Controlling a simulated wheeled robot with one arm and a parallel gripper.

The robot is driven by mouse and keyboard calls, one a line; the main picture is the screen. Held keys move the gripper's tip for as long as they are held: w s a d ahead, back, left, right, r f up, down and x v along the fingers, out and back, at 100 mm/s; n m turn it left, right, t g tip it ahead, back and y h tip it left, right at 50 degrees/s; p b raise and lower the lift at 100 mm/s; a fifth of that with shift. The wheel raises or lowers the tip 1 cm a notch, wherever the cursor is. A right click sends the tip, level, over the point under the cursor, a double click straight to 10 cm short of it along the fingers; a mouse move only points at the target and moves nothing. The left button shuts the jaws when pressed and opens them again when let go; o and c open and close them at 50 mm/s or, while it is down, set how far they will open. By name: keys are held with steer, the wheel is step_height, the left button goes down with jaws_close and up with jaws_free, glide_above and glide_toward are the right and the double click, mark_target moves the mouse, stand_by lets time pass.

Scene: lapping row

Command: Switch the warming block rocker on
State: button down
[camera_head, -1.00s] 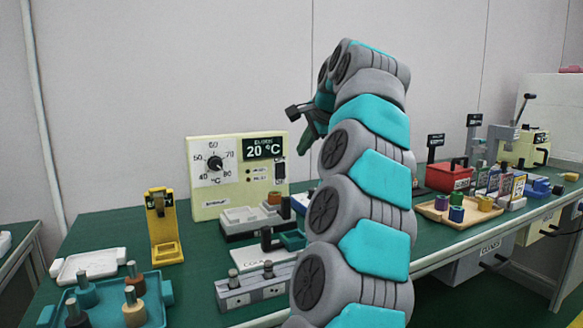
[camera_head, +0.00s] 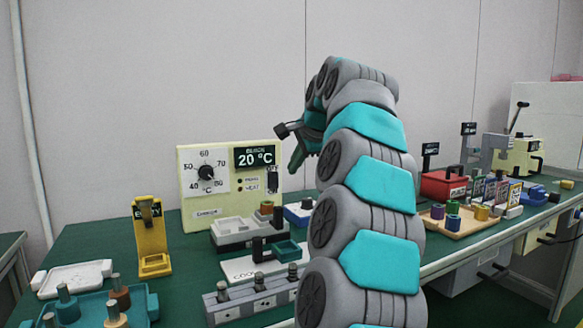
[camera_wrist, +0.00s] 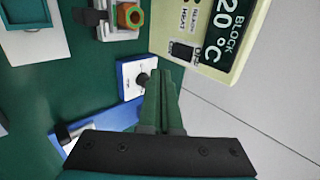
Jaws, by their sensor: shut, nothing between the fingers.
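The warming block's cream control box (camera_head: 215,215) stands at the back of the bench, with a dial (camera_head: 206,172) and a display (camera_head: 254,157) reading 20 °C. Its dark rocker (camera_head: 272,180) is below the display at the right side of the face; it also shows in the wrist view (camera_wrist: 181,51). I cannot tell which way the rocker is tipped. My gripper (camera_head: 294,168) is shut and empty, its green fingers pointing down, just right of and slightly above the rocker in the head view. In the wrist view the fingertips (camera_wrist: 161,75) appear apart from the rocker.
A yellow stand (camera_head: 153,262) and a teal tray (camera_head: 140,303) with pegs are at the left. Grey fixtures (camera_head: 240,237) and a small blue-and-white box with a knob (camera_wrist: 130,75) stand close by. A red box (camera_head: 440,185) is further right. The wall is behind.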

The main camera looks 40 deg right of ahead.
mark_target(274, 186)
steer(key=shift+w+r+p+x, duration=0.15)
steer(key=shift+w+r+x, duration=0.15)
steer(key=shift+x, duration=1.65)
steer(key=shift+w+r+p+x, duration=0.15)
steer(key=shift+w+r+x, duration=0.15)
steer(key=shift+x, duration=1.6)
steer(key=shift+w+r+p+x, duration=0.15)
steer(key=shift+w+r+x, duration=0.15)
steer(key=shift+x, duration=1.65)
steer(key=shift+d, duration=0.2)
steer(key=shift+f+b, duration=0.2)
steer(key=shift+b, duration=0.3)
steer(key=shift+w+d+r+t, duration=0.1)
steer(key=shift+w+r+t, duration=0.1)
steer(key=shift+t, duration=0.1)
